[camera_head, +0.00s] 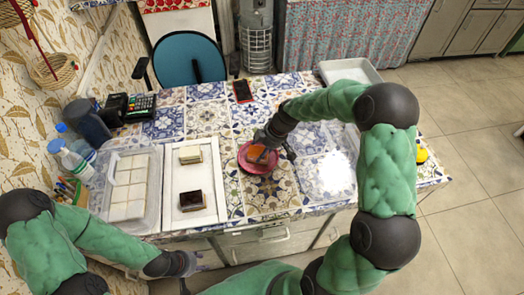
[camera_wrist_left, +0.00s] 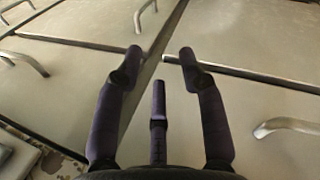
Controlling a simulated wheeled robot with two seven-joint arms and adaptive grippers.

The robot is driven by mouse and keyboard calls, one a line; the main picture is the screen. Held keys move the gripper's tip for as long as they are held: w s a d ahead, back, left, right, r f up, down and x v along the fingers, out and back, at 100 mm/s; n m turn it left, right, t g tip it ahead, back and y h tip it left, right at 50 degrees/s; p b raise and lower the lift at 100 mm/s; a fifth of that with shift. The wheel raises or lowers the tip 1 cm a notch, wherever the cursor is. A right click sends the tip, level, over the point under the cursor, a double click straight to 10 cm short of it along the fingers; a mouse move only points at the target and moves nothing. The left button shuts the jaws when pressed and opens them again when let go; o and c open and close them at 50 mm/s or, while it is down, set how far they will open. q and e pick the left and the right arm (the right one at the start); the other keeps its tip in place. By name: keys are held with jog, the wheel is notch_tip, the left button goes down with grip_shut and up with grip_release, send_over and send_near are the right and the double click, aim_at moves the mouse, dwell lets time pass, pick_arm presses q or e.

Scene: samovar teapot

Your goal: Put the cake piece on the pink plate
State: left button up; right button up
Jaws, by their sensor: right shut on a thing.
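The pink plate (camera_head: 244,164) lies on the tiled table, right of the white tray. An orange cake piece (camera_head: 257,153) shows over the plate. My right gripper (camera_head: 263,142) reaches down at it from the upper right and is shut on it; the fingers partly hide it. I cannot tell whether the piece touches the plate. My left gripper (camera_head: 190,264) is low at the table's front edge, away from the plate. In the left wrist view it (camera_wrist_left: 160,55) is open and empty, facing cabinet fronts.
The white tray (camera_head: 189,177) holds a pale cake (camera_head: 190,155) and a dark cake (camera_head: 191,201). A clear box (camera_head: 152,222) with white squares stands left of it. A phone (camera_head: 242,91) lies at the back. A white bin (camera_head: 372,75) is at the back right.

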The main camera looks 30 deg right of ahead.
jog(key=shift+r, duration=0.1)
jog(key=shift+f, duration=0.2)
jog(key=o, duration=1.2)
jog(key=shift+r, duration=0.15)
jog(key=shift+r, duration=0.2)
jog(key=p+v, duration=0.3)
jog(key=v, duration=0.8)
jog(key=shift+s+d+r, duration=0.15)
jog(key=shift+s+r, duration=0.05)
jog(key=shift+r, duration=0.1)
